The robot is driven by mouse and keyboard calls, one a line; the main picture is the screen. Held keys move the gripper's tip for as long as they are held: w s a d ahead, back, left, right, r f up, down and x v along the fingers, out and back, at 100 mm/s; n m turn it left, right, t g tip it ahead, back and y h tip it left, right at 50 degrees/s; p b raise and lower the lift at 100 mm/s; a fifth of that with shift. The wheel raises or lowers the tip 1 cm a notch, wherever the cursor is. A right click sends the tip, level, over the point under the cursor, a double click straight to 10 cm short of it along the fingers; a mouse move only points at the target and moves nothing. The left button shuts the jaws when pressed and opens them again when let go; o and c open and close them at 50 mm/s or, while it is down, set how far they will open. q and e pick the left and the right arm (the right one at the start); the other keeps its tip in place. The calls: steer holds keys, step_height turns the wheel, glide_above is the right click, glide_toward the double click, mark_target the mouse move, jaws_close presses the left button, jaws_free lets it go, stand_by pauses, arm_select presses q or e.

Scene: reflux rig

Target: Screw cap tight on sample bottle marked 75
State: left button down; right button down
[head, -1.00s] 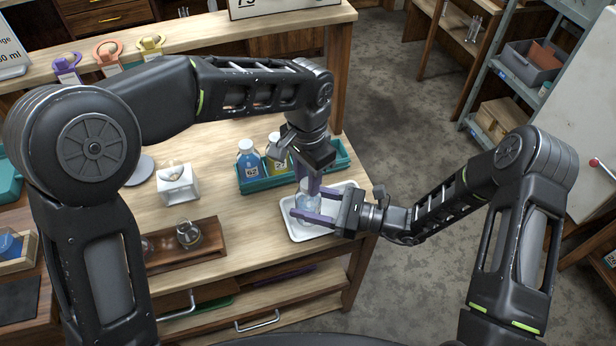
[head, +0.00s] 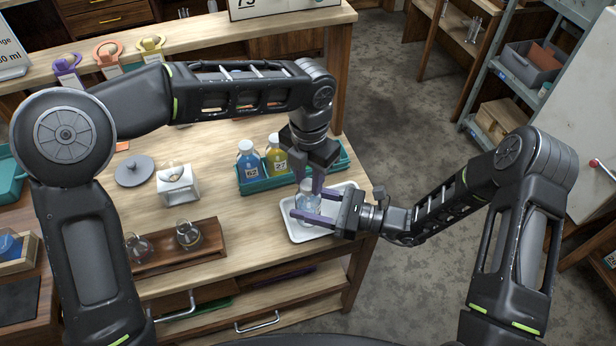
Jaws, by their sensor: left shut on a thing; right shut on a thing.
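A clear sample bottle (head: 309,203) stands over the white tray (head: 290,236) at the right end of the bench; its marking cannot be read. My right gripper (head: 298,206) comes from the right, its purple fingers shut on the bottle body from either side. My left gripper (head: 312,188) points down from above, its fingers shut at the bottle's top. The cap is hidden between those fingers, so how it sits on the neck cannot be seen.
Behind is a teal rack (head: 258,184) with a blue bottle (head: 249,160) marked 63 and a yellow bottle (head: 277,153). To the left are a wooden tray (head: 210,248) with glass flasks, a white holder (head: 178,183) and a grey disc (head: 135,171). The bench edge is close on the right.

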arm_select(q)
steer(key=shift+s+f+m, duration=0.25)
steer(key=shift+f+m, duration=0.1)
steer(key=shift+m, duration=0.75)
steer(key=shift+w+r+m, duration=0.2)
steer(key=shift+r+m, duration=0.1)
steer(key=shift+m, duration=0.4)
steer(key=c, duration=1.1)
jaws_free()
steer(key=shift+o, duration=0.2)
steer(key=shift+c, duration=0.4)
